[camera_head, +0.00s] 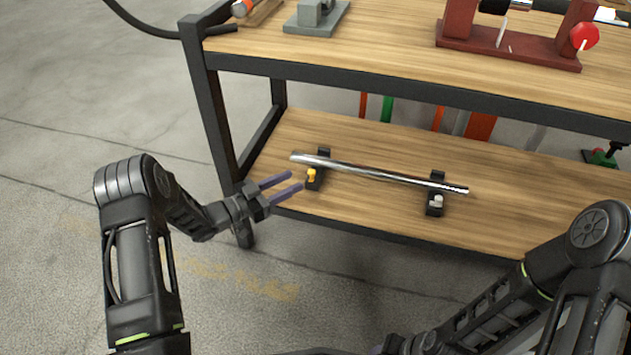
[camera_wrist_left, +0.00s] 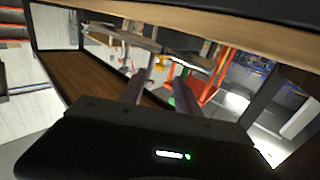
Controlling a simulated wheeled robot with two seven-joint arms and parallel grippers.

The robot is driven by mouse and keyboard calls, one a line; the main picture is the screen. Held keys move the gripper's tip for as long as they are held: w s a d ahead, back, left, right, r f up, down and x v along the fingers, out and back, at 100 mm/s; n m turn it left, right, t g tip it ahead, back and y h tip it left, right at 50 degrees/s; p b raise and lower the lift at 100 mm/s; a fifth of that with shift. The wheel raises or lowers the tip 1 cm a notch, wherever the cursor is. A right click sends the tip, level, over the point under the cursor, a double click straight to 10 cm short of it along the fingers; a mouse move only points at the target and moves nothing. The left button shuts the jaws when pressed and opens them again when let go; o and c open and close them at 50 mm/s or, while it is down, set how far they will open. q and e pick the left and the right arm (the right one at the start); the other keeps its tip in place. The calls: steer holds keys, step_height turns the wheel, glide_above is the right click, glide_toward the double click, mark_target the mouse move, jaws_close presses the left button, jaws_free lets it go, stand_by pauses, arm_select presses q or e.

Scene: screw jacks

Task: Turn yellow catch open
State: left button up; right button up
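The yellow catch (camera_head: 311,175) sits on the left black holder (camera_head: 323,159) on the lower shelf. A shiny metal rod (camera_head: 375,173) lies across this holder and the right black holder (camera_head: 437,182), which carries a grey catch (camera_head: 436,201). My left gripper (camera_head: 296,181) is open and empty, its fingertips just left of the yellow catch; I cannot tell whether they touch it. The left wrist view shows its two fingers apart (camera_wrist_left: 165,78), with no catch discernible. My right gripper (camera_head: 392,345) is partly cut off at the bottom edge, its opening unclear.
The lower wooden shelf (camera_head: 400,220) is mostly clear around the rod. A black table leg (camera_head: 212,115) stands left of the shelf, behind my left gripper.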

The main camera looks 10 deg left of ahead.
mark_target(309, 173)
arm_select(q)
steer(key=shift+r, duration=0.1)
steer(key=shift+w+d, duration=0.3)
steer(key=shift+d, duration=0.05)
steer(key=b+x, duration=0.2)
steer(key=x, duration=0.4)
steer(key=shift+b, duration=0.3)
steer(key=shift+w+d, duration=0.3)
steer(key=shift+w, duration=0.05)
jaws_close()
